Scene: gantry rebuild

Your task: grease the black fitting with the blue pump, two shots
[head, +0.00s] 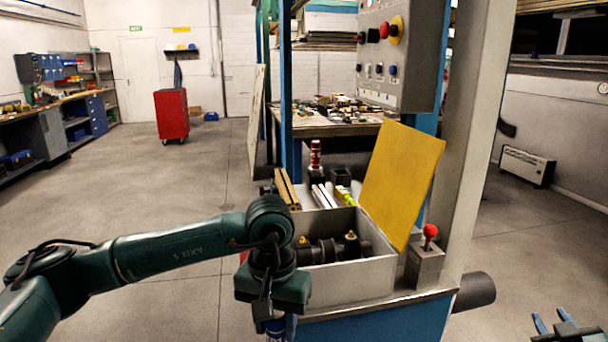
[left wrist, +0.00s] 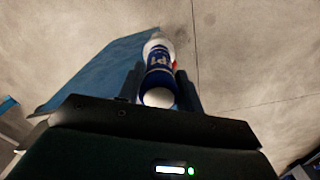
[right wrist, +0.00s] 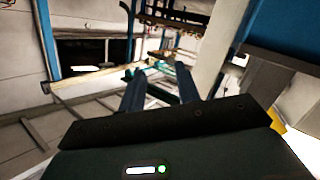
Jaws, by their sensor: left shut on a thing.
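The blue pump (head: 276,327) is a blue and white cylinder, held in my left gripper (head: 274,308) and partly cut off by the bottom edge. In the left wrist view, the blue pump (left wrist: 160,66) sits between the two fingers. The black fitting (head: 330,249) seems to be among dark parts with brass-coloured tips inside the open grey box. My left gripper is outside the box, at its front left; the pump is apart from the dark parts. My right gripper (head: 558,324) is at the lower right, its fingers apart and empty, as the right wrist view (right wrist: 160,92) also shows.
The grey box (head: 350,282) has a raised yellow lid (head: 400,180) on its right. A red-knobbed lever (head: 428,255) stands beside it. A red and white bottle (head: 315,155) stands behind. A control panel (head: 400,55) hangs above. The floor at left is clear.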

